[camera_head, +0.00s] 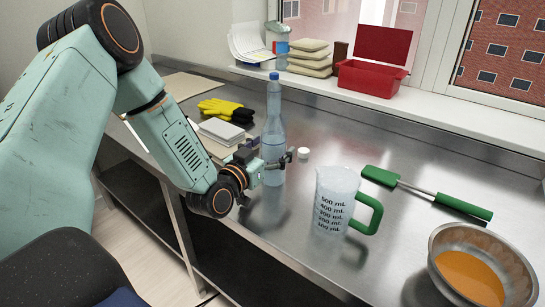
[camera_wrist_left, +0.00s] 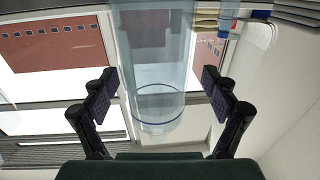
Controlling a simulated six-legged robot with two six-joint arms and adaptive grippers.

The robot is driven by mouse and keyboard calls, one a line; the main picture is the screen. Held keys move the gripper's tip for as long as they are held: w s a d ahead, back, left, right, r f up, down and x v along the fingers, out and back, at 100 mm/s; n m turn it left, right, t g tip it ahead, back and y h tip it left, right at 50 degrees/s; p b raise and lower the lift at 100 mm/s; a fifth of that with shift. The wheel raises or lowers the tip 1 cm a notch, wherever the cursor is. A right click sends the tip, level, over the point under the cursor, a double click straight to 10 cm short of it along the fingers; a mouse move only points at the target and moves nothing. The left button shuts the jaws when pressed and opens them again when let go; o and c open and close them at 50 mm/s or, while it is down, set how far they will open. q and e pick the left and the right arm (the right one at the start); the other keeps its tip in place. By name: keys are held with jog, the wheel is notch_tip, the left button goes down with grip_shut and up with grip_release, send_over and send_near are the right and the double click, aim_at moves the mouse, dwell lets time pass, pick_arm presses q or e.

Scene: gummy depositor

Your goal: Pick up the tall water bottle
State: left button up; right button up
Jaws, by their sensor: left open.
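The tall water bottle (camera_head: 273,132) is clear with a blue cap and stands upright on the steel counter in the head view. My left gripper (camera_head: 270,160) is at the lower half of the bottle, with its fingers reaching to either side of it. In the left wrist view the bottle (camera_wrist_left: 152,70) appears between the two open fingers of the left gripper (camera_wrist_left: 160,98). A gap shows between each finger pad and the bottle. My right gripper is not in view.
A measuring jug (camera_head: 333,200) with a green handle stands right of the bottle. Yellow gloves (camera_head: 226,110) and a white stack (camera_head: 221,131) are left of the bottle.

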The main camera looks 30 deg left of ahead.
aim_at(273, 112)
pick_arm(q)
jog(key=shift+d+r, duration=0.2)
jog(key=shift+d, duration=0.1)
jog(key=shift+c, duration=0.7)
jog(key=shift+w+a+f, duration=0.1)
jog(key=shift+a+f, duration=0.05)
jog(key=shift+a, duration=0.05)
jog(key=c, duration=0.5)
jog(key=shift+d, duration=0.2)
jog(key=c, duration=0.4)
jog(key=shift+a, duration=0.15)
jog(key=c, duration=0.6)
jog(key=shift+o, duration=0.2)
jog(key=shift+r, duration=0.35)
notch_tip(273, 112, up, 9)
jog(key=p, duration=0.3)
jog(key=shift+f, duration=0.2)
jog(key=shift+r, duration=0.5)
